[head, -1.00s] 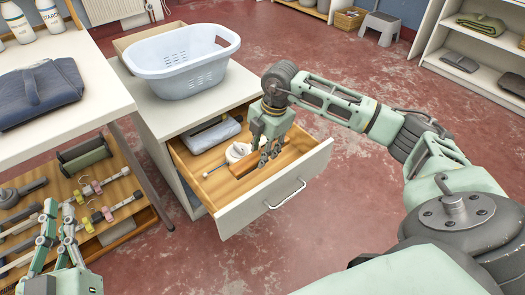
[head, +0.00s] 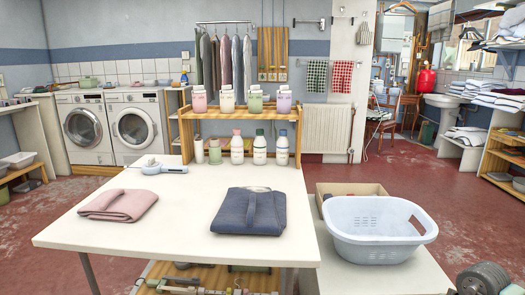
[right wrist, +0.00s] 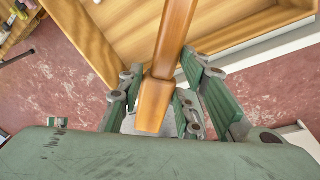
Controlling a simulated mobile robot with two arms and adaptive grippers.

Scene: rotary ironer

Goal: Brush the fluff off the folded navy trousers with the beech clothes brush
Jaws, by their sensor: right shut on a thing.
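The folded navy trousers (head: 250,211) lie flat on the white table, right of its middle, in the head view. I cannot make out any fluff on them at this size. In the right wrist view my right gripper (right wrist: 162,97) is shut on a long, light-brown wooden handle (right wrist: 172,45), which I take to be the beech clothes brush. The brush's bristles are not visible. The wooden drawer (right wrist: 110,35) is behind it in that view. My left gripper is out of view.
A folded pink cloth (head: 118,204) lies left of the trousers on the table (head: 185,235). A pale-blue laundry basket (head: 375,245) stands on the cabinet to the right. Bottles (head: 259,150) line the table's back edge. The table's front is clear.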

